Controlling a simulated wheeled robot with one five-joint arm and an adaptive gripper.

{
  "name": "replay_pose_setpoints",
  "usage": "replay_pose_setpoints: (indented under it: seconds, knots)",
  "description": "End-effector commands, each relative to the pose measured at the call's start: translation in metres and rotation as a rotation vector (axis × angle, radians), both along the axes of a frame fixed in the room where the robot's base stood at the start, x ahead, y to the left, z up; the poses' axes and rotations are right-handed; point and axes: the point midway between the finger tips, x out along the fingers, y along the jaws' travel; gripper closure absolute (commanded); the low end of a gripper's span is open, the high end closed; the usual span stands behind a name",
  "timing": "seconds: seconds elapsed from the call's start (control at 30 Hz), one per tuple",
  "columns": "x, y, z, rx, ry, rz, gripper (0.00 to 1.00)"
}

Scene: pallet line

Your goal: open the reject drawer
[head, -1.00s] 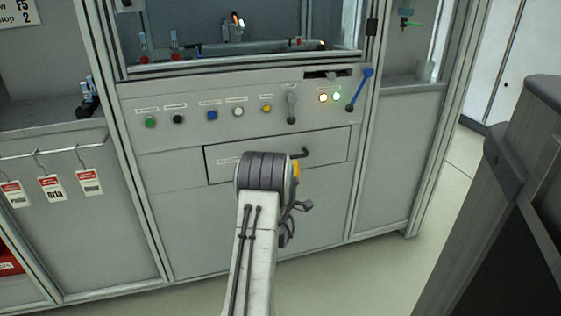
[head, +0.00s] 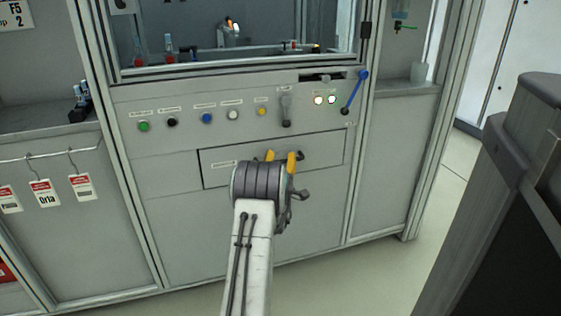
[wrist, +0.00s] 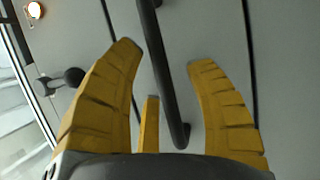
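The reject drawer (head: 325,150) is a wide grey panel with a dark outline, below the row of buttons on the cabinet front. It looks closed, flush with the panel. Its dark bar handle (wrist: 167,75) shows in the wrist view, running between the yellow fingers. My gripper (head: 280,156) is in front of the drawer in the head view and hides part of the drawer and most of the handle. In the wrist view my gripper (wrist: 166,55) is open, with a gap between each finger and the handle.
Above the drawer are several coloured buttons (head: 207,118), a grey lever (head: 286,108) and a blue-handled lever (head: 354,92). Hanging tags (head: 43,192) are at the left. A dark grey object (head: 510,200) stands close at the right. Floor is clear between it and the cabinet.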

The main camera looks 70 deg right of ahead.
Motion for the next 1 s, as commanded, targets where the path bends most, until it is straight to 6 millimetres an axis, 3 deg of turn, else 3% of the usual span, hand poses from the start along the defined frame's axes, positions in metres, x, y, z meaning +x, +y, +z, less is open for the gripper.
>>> replay_pose_setpoints:
  seconds: [0.53,1.0]
  knots:
    - [0.0001,0.0003,-0.0002,0.001,0.0,0.0,1.0]
    - [0.0005,0.0005,-0.0009,0.002,0.0,0.001,1.0]
